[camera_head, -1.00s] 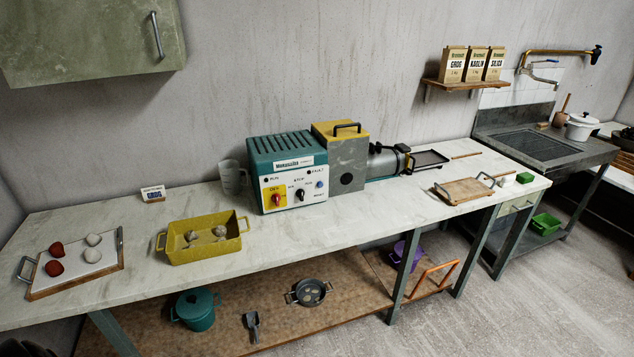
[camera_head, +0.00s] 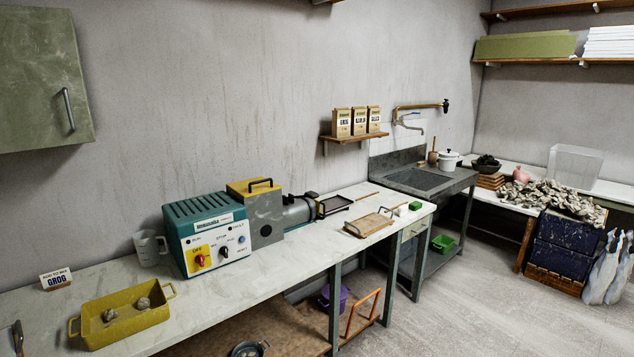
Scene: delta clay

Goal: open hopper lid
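The hopper is a grey box (camera_head: 265,221) on the machine on the workbench. Its yellow lid (camera_head: 249,186) with a black handle (camera_head: 260,182) lies flat on top and looks closed. To its left is the teal control box (camera_head: 208,232) with a red knob, a black knob and a blue button. A grey barrel (camera_head: 298,211) extends to the right of the hopper. Neither of my grippers shows in the head view.
A yellow tray (camera_head: 123,316) with clay lumps and a clear jug (camera_head: 150,247) stand left of the machine. A wooden board (camera_head: 369,223) lies to its right. A green cabinet (camera_head: 42,80) hangs at upper left. Floor in front of the sink (camera_head: 420,180) is open.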

